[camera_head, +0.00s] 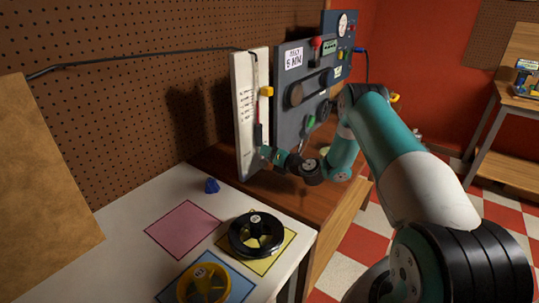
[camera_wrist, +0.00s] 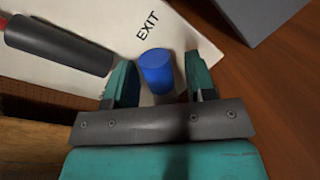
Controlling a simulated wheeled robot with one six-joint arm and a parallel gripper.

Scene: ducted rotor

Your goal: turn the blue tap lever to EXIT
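A blue cylindrical piece (camera_wrist: 156,72), likely the tap lever's handle, stands out from the white panel (camera_wrist: 65,25) in the wrist view. The printed word EXIT (camera_wrist: 148,26) is just above it in that view. My gripper (camera_wrist: 160,62) is open, with one teal finger on each side of the blue piece. In the head view my gripper (camera_head: 267,153) is at the lower right edge of the upright white panel (camera_head: 245,100). The blue piece cannot be made out there.
A dark cylinder (camera_wrist: 58,45) lies close to the left finger in the wrist view. A dark grey panel (camera_head: 288,85) with knobs and levers stands right of the white panel. A blue knob (camera_head: 211,186) and a black rotor ring (camera_head: 256,234) are on the white table.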

